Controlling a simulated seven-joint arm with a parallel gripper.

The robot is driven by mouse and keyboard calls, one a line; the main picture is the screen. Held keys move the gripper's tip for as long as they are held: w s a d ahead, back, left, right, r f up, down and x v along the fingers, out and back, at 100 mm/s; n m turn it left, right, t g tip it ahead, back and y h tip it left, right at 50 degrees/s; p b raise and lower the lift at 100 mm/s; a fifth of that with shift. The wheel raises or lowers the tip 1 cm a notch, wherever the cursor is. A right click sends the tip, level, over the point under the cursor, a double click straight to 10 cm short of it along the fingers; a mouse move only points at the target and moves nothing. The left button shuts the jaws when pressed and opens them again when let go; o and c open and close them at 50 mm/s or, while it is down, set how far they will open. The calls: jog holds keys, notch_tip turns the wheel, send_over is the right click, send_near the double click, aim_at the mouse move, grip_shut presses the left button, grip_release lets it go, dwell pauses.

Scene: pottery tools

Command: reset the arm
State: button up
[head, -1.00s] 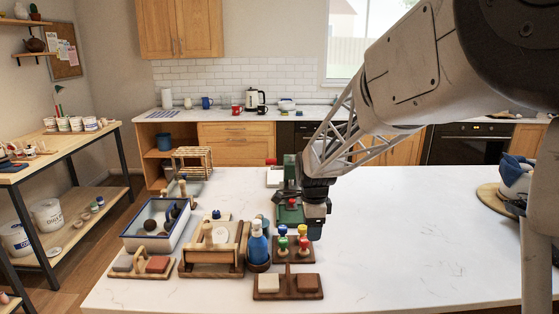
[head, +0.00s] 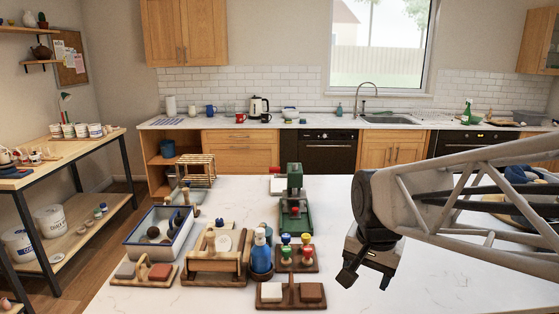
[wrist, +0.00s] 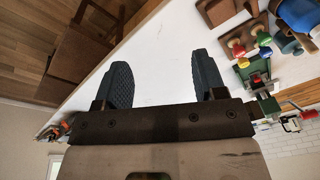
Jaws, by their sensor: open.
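My gripper (head: 367,277) is above the right part of the white table in the head view, to the right of the pottery tools. In the wrist view my gripper (wrist: 165,85) shows two dark fingers spread wide apart with nothing between them. The fingers are over bare white table top (wrist: 160,52), apart from the tools. My arm comes in from the right edge of the head view.
Left of my gripper stand a green press (head: 294,205), a rack of coloured knobs (head: 297,258), a two-block wooden holder (head: 290,294), a blue bottle (head: 260,252), a wooden frame (head: 215,265) and a blue-white tray (head: 160,237). Table around my gripper is clear.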

jog(key=s+d+f+n, duration=0.1)
jog(key=s+n, duration=0.5)
jog(key=s, duration=0.6)
jog(key=shift+d+t, duration=0.4)
